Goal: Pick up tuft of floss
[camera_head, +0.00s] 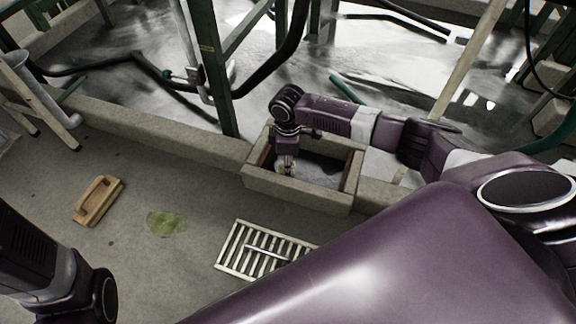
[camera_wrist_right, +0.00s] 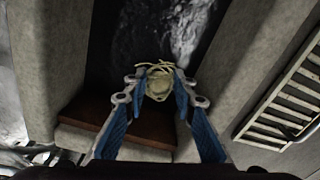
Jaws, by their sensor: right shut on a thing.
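The tuft of floss (camera_wrist_right: 159,84) is a small pale cream bundle with loose strands. It shows in the right wrist view between the fingertips of my right gripper (camera_wrist_right: 157,74), which is shut on it. In the head view my right gripper (camera_head: 286,167) points down into the left part of a stone-walled basin (camera_head: 298,196). The tuft is too small there to make out clearly. My left arm shows at the lower left of the head view, but its gripper fingers are not visible.
A slatted grate (camera_head: 232,250) with a metal tool (camera_head: 266,253) lies on the floor before the basin. A wooden block with a handle (camera_head: 99,200) and a greenish patch (camera_head: 166,223) lie to the left. Green posts (camera_head: 210,65) and hoses stand behind.

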